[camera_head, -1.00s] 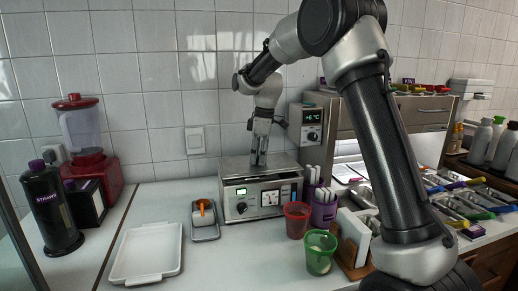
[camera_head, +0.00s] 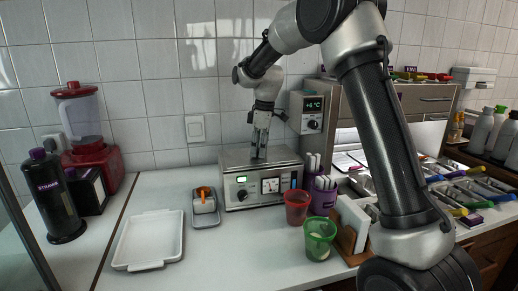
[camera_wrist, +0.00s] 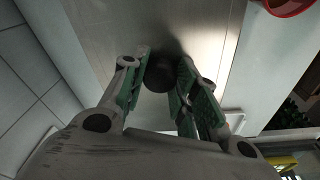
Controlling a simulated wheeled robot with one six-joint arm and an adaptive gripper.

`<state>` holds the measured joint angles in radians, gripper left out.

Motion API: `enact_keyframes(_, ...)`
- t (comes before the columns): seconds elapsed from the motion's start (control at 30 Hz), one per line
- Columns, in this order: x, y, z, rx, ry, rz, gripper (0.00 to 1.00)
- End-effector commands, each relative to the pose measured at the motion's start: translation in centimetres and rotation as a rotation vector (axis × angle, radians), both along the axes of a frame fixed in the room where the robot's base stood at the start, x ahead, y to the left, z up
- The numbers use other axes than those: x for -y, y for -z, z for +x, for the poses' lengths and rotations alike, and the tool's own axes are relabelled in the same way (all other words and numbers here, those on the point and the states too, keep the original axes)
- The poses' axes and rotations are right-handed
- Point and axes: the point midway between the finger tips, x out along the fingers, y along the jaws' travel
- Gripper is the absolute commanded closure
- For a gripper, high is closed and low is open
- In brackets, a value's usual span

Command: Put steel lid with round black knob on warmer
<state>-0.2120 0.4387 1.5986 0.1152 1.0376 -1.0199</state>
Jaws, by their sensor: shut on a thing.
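The warmer (camera_head: 248,201) stands against the tiled wall, a steel box with dials and a small green display on its front. My gripper (camera_head: 260,155) points straight down over its flat steel top. In the wrist view my gripper (camera_wrist: 158,88) is shut on the round black knob (camera_wrist: 160,70), which sits between the two green-padded fingers. The steel lid (camera_wrist: 115,35) spreads flat beneath the knob. In the head view the lid appears level at the warmer's top; I cannot tell whether it is fully seated. The knob is hidden there by the fingers.
A red cup (camera_head: 297,208), a purple holder (camera_head: 323,199) and a green cup (camera_head: 319,240) stand right of the warmer. A small tray (camera_head: 204,219) and a white tray (camera_head: 150,240) lie to its left. The front-middle counter is clear.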

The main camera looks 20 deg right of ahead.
Motion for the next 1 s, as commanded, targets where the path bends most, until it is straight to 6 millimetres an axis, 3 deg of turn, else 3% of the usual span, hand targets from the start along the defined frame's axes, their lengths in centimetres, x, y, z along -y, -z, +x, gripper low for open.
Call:
enact_keyframes(0.27, 0.0, 0.2, 0.0, 0.001, 0.000, 0.001, 1.00)
enact_keyframes(0.3, 0.0, 0.2, 0.0, 0.001, 0.000, 0.000, 0.69)
enact_keyframes(0.43, 0.0, 0.2, 0.0, 0.000, 0.000, 0.000, 0.45)
enact_keyframes(0.77, 0.0, 0.2, 0.0, -0.001, 0.000, 0.000, 0.45)
enact_keyframes(1.0, 0.0, -1.7, 0.0, 0.001, 0.000, 0.001, 0.45)
